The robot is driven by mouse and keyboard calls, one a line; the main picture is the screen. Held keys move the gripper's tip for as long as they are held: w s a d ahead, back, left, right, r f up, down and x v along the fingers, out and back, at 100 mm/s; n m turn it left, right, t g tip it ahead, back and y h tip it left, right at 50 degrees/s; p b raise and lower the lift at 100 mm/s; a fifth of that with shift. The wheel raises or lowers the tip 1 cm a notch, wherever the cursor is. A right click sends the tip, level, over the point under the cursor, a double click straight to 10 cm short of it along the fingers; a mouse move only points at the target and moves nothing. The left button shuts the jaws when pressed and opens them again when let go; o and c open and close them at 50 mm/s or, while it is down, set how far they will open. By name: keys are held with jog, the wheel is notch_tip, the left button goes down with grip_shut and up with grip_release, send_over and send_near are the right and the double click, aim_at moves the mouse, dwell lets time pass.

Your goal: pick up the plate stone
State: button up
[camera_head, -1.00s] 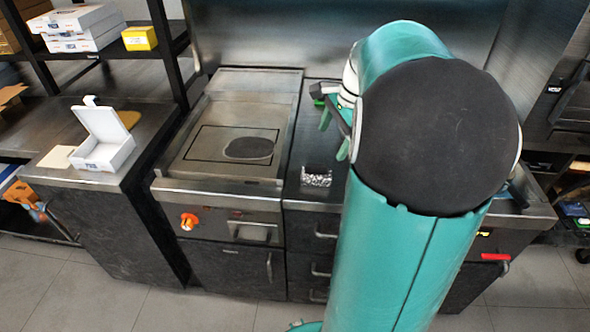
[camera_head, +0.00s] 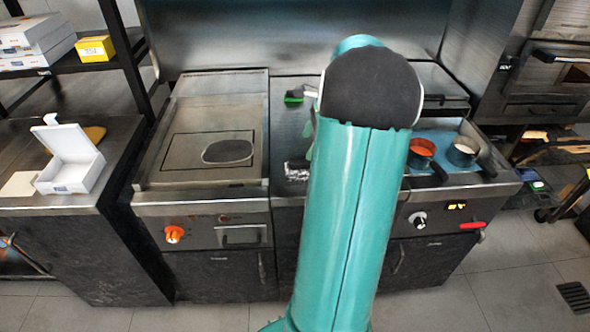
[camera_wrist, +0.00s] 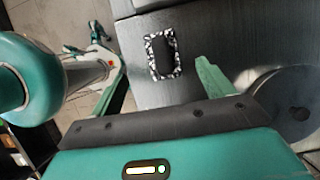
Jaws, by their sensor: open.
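A small rectangular piece with a black-and-white speckled rim and dark centre (camera_wrist: 163,54) looks like the plate stone. It lies on the dark counter near its front edge. In the head view it shows partly (camera_head: 297,171), just left of my arm, which covers some of it. My gripper (camera_wrist: 162,84) is open in the wrist view, its green fingers apart and empty. The speckled piece appears between and beyond the fingertips, not touching them. In the head view my gripper is mostly hidden behind my arm.
A steel griddle (camera_head: 190,110) with a dark flat oval (camera_head: 227,151) on it is left of the speckled piece. A round dark disc (camera_wrist: 292,105) lies near the right finger. Two pans (camera_head: 421,152) (camera_head: 463,152) stand on the right. An open white box (camera_head: 70,160) is far left.

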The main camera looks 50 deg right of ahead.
aim_at(299, 160)
jog(key=x, duration=0.5)
jog(key=shift+s+f, duration=0.1)
jog(key=shift+f, duration=0.25)
jog(key=x, duration=0.4)
jog(key=shift+f, duration=0.35)
jog(key=c, duration=1.2)
jog(key=shift+o, duration=0.2)
jog(key=shift+r, duration=0.1)
jog(key=shift+r, duration=0.65)
jog(key=s+a+r, duration=0.4)
jog(key=s+r, duration=0.7)
jog(key=s, duration=0.2)
jog(key=shift+a+r, duration=0.2)
jog(key=shift+r, duration=0.1)
